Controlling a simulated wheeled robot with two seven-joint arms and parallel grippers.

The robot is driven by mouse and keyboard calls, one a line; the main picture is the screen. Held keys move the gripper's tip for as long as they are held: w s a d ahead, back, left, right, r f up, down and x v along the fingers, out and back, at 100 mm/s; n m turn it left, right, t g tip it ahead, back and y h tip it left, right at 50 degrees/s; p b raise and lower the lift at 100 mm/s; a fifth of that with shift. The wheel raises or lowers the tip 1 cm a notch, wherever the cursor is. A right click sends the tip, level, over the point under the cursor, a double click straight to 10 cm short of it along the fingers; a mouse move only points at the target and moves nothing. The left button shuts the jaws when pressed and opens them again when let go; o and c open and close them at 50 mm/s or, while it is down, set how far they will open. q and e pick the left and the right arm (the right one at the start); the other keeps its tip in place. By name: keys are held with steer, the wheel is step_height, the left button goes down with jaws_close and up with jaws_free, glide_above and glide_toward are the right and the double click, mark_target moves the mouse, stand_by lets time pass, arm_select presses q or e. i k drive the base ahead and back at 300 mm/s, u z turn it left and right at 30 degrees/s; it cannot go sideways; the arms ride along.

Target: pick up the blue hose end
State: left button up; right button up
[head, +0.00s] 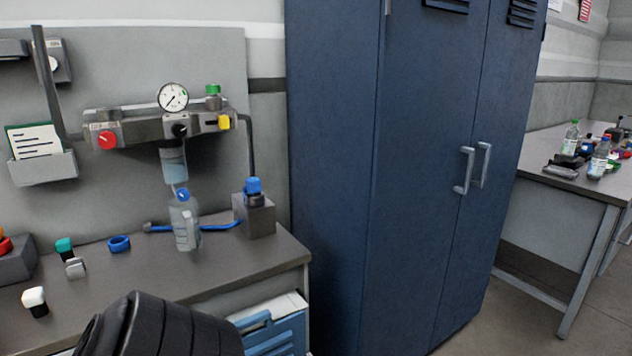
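A thin blue hose (218,228) lies on the grey workbench (85,285) at the left. Its left end (149,227) has a dark tip and points left. The hose passes by a clear bottle (184,222) with a blue cap, which covers part of it. Its right part reaches a grey block (258,220) with a blue-topped fitting (253,187); I cannot tell whether it is joined there. Neither of my grippers is in view.
A blue ring (119,243) and small capped pieces (75,267) lie left of the hose. A regulator with a gauge (173,97) hangs above. A black ribbed shape (165,328) hides the bench's front. A tall blue cabinet (400,180) stands at the right.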

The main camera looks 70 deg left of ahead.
mark_target(254, 184)
steer(key=i, duration=1.2)
steer(key=u, duration=2.5)
